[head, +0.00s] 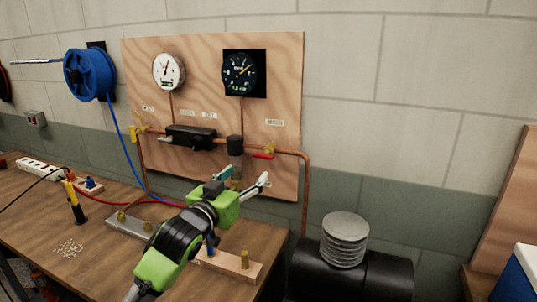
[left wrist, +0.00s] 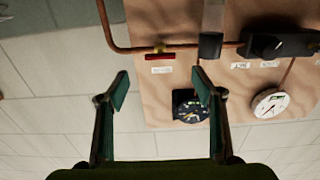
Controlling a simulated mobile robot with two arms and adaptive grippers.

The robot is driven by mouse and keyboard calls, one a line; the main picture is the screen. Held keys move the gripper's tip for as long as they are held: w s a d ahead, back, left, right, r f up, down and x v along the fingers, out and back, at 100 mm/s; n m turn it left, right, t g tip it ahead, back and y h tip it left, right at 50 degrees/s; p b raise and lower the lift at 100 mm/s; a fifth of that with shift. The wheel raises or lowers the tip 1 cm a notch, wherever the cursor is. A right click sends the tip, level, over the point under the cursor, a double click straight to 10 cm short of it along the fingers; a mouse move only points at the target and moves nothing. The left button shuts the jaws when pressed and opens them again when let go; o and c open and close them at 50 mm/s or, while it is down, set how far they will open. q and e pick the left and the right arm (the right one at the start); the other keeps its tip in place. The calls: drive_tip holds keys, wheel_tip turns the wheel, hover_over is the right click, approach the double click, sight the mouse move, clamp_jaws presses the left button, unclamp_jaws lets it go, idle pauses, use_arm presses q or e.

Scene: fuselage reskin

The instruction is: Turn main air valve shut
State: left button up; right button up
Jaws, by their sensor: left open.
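A valve with a red lever (head: 263,155) sits on the copper pipe at the lower right of the plywood panel (head: 208,80). The lever lies roughly along the pipe. The red lever also shows in the left wrist view (left wrist: 160,56), beyond the gap between my fingertips. A yellow-handled valve (head: 139,130) is at the panel's left edge. The labels are too small to read, so I cannot tell which valve is the main one. My left gripper (head: 246,178) is open and empty, below and in front of the red lever, apart from it. My right gripper is not in view.
Two gauges, white (head: 168,70) and black (head: 243,73), are on the panel. A blue hose reel (head: 89,75) hangs left. The wooden bench (head: 40,220) carries a power strip (head: 40,172), a yellow-black tool (head: 74,203) and small loose pieces. A black tank (head: 350,272) stands right.

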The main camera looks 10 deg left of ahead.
sight(262, 158)
use_arm(q)
drive_tip(key=w+p, duration=0.1)
drive_tip(key=w, duration=0.2)
drive_tip(key=w+d+p, duration=0.1)
drive_tip(key=w, duration=0.3)
drive_tip(key=w+d+p, duration=0.1)
drive_tip(key=w, duration=0.2)
drive_tip(key=shift+w+r, duration=0.35)
drive_tip(key=shift+w+d+f, duration=0.15)
drive_tip(key=shift+w+d, duration=0.05)
drive_tip(key=shift+w, duration=0.45)
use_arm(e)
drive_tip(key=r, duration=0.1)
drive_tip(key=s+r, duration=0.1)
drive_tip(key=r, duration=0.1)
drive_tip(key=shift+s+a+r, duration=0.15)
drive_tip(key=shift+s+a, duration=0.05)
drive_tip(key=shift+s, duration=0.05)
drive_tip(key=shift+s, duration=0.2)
use_arm(q)
drive_tip(key=c, duration=1.1)
